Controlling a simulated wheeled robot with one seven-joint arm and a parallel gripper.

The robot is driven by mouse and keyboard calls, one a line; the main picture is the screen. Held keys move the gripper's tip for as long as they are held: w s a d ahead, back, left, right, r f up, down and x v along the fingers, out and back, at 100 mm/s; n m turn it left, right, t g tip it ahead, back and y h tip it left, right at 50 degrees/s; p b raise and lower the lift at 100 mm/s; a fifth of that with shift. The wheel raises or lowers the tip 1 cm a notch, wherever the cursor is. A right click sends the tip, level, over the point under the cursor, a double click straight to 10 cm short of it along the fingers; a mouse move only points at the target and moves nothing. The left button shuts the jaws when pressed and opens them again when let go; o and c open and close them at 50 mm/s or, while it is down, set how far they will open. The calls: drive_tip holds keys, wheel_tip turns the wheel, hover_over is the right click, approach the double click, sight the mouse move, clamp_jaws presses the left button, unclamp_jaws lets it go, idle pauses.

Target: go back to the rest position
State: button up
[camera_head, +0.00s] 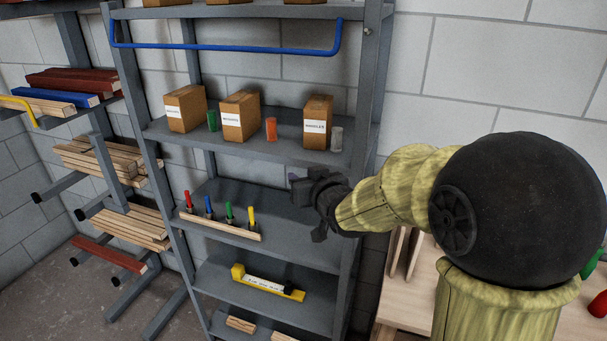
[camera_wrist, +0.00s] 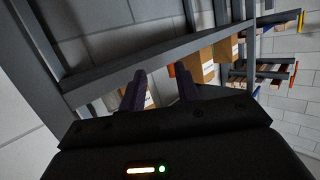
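My gripper (camera_head: 304,192) is in front of the grey metal shelf rack (camera_head: 360,120), at the height of the shelf bearing the coloured markers and to their right. In the wrist view my gripper (camera_wrist: 161,80) has its two dark fingers apart, with nothing held between them. The rack's shelf edge, cardboard boxes and a small orange can show beyond the fingers. My arm reaches in from the right in the head view and hides part of the wall and workbench. Whether the gripper touches the rack cannot be told.
Boxes (camera_head: 240,116) and small cans stand on the shelf above. Red, blue, green and yellow markers (camera_head: 229,212) stand by a wooden strip. A yellow level (camera_head: 267,283) lies below. A batten rack (camera_head: 110,160) stands left, a workbench (camera_head: 408,300) right.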

drive_tip(key=s+d+f+m+g+h, duration=0.2)
drive_tip(key=s+d+f+g+h, duration=0.25)
drive_tip(key=s+d+f, duration=0.45)
drive_tip(key=s+d+f+g, duration=0.1)
drive_tip(key=s+f+g, duration=0.2)
drive_tip(key=s, duration=0.4)
drive_tip(key=s+d+f+m+g, duration=0.1)
drive_tip(key=s+f+g, duration=0.3)
drive_tip(key=s, duration=0.4)
drive_tip(key=shift+d+f+h, duration=0.35)
drive_tip(key=shift+d+f, duration=0.2)
drive_tip(key=shift+f, duration=0.25)
